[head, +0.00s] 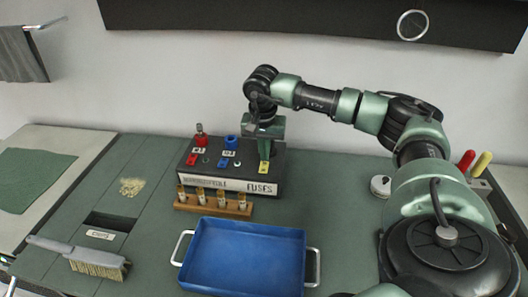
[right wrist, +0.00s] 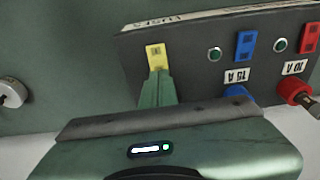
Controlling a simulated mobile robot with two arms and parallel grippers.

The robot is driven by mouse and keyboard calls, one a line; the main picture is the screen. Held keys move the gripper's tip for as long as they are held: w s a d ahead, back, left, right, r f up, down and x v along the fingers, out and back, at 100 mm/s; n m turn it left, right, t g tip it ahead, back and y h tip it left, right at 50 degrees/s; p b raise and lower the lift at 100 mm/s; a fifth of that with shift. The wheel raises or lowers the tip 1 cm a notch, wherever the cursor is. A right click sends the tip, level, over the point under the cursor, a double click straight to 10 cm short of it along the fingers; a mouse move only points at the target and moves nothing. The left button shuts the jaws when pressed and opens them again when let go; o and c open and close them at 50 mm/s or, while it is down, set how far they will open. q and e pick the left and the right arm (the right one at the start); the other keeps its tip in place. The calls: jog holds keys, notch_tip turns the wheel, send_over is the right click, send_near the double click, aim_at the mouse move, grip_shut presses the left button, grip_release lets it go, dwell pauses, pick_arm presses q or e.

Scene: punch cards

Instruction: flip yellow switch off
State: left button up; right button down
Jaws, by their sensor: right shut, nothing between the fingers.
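The yellow switch (head: 264,167) sits at the right end of the dark fuse box (head: 212,184). In the right wrist view the yellow switch (right wrist: 155,55) shows its upper part, with its lower end at my fingertips. My right gripper (head: 264,150) points down over the box just behind the switch. Its green fingers (right wrist: 158,74) are shut together with nothing between them. They overlap the switch's edge in the picture; I cannot tell whether they touch it. The fingers hide what lies behind the switch. My left gripper is not in view.
Blue (head: 228,153) and red (head: 192,160) switches sit left of the yellow one, with fuses behind them. A wooden rack of fuses (head: 212,205) and a blue tray (head: 245,235) stand in front. A brush (head: 90,262) lies at left.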

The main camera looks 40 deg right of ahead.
aim_at(265, 164)
jog(key=shift+s+f+b, duration=0.1)
jog(key=shift+f+b, duration=0.55)
jog(key=shift+f, duration=0.3)
dwell(0.5)
jog(key=shift+r+p, duration=0.75)
jog(key=shift+r, duration=0.1)
jog(key=shift+r+p, duration=1.95)
jog(key=shift+r, duration=0.8)
jog(key=shift+f, duration=0.1)
